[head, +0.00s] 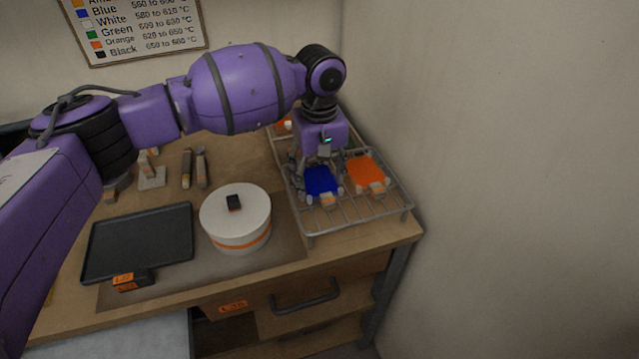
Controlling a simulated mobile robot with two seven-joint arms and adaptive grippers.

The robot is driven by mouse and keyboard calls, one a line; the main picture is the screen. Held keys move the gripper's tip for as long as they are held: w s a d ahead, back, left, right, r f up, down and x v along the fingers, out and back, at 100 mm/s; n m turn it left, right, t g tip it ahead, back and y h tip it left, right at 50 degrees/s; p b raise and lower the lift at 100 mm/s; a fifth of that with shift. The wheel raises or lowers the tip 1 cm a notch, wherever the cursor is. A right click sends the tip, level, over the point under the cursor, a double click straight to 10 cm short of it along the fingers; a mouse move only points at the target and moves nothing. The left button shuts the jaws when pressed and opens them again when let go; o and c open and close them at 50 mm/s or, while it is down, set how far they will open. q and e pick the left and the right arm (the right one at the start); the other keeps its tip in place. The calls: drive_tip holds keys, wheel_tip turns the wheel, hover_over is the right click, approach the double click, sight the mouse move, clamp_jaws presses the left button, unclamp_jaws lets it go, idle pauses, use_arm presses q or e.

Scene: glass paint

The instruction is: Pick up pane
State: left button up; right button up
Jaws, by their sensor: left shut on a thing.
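A blue pane (322,184) with a pale tag at its front edge is at the front left of the wire rack (345,224). My left gripper (319,167) reaches down from above and is shut on the blue pane. The fingers and wrist hide the pane's back part. I cannot tell whether the pane touches the rack bars or is slightly raised. An orange pane (366,171) lies on the rack just to the right, also with a tag. My right gripper is not in view.
A round white lidded pot (234,222) stands left of the rack. A dark tray (138,243) lies farther left. Small tools (194,168) lie behind. A bare wall (480,150) is close on the right. A temperature chart (135,28) hangs on the back wall.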

use_arm(q)
drive_tip(key=shift+r, duration=0.1)
